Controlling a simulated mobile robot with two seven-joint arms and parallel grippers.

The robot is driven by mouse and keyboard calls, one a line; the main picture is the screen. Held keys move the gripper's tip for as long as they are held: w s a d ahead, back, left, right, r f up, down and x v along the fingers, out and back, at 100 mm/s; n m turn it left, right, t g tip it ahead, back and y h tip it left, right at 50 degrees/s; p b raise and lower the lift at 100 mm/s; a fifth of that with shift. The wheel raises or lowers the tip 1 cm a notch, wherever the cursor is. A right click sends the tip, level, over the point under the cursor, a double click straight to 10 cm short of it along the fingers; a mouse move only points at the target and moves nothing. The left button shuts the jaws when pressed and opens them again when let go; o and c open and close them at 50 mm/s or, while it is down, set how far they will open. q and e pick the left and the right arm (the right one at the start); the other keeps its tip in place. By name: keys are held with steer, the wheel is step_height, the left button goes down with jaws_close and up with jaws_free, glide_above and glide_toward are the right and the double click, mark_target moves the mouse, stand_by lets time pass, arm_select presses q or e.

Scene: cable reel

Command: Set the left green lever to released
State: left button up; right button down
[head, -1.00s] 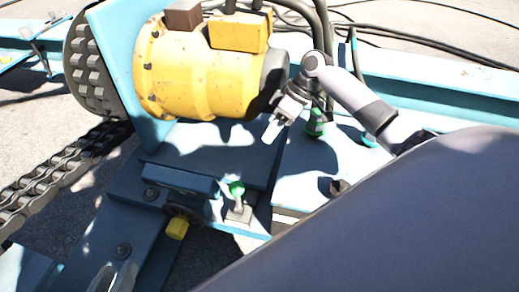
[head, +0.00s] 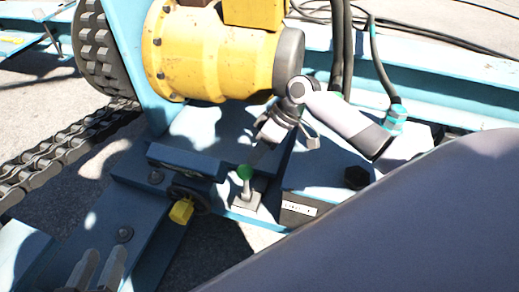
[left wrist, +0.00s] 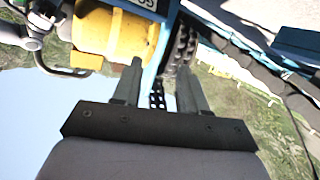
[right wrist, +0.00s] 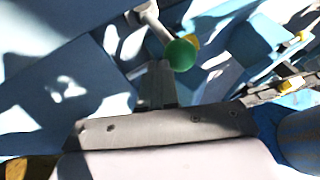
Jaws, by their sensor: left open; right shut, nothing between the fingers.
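The left green lever shows in the head view as a green ball knob (head: 245,172) on a short metal stem, standing nearly upright from a small base plate. In the right wrist view the green knob (right wrist: 180,55) is just beyond the fingertips, slightly to their right; I cannot tell whether they touch. My right gripper (head: 260,152) is shut and empty, just above and right of the knob; its closed fingers show in the right wrist view (right wrist: 160,70). My left gripper (head: 98,260) is open and empty at the lower left, away from the lever.
A yellow motor (head: 215,55) stands behind the lever. A yellow-handled part (head: 181,211) sits left of and below it. A heavy chain (head: 60,150) runs along the left. Black hoses (head: 340,50) rise behind my right arm. A black bolt (head: 356,177) is to the right.

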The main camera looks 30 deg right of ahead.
arm_select(q)
steer(key=shift+r, duration=0.15)
steer(key=s+a+g+y+p, duration=0.1)
steer(key=a+p, duration=0.3)
steer(key=p, duration=0.5)
steer(key=s+a+n+g+y+p, duration=0.1)
steer(key=s+a+g+y+p, duration=0.1)
steer(key=p, duration=0.7)
steer(key=shift+s+a+r+y, duration=0.2)
steer(key=shift+s+a+y, duration=0.4)
steer(key=shift+s+a, duration=0.7)
arm_select(e)
steer(key=s+a+f+n+t+h, duration=0.1)
steer(key=s+a+f+t+h, duration=0.1)
steer(key=s+a, duration=0.3)
steer(key=s+a+f+t+h, duration=0.2)
steer(key=s+a+h, duration=0.1)
steer(key=s+a, duration=0.2)
steer(key=shift+a+n+t+h, duration=0.3)
steer(key=shift+a+n+t, duration=0.1)
steer(key=shift+a, duration=0.1)
arm_select(q)
steer(key=shift+w+a, duration=0.2)
steer(key=shift+w, duration=0.05)
steer(key=shift+p, duration=0.3)
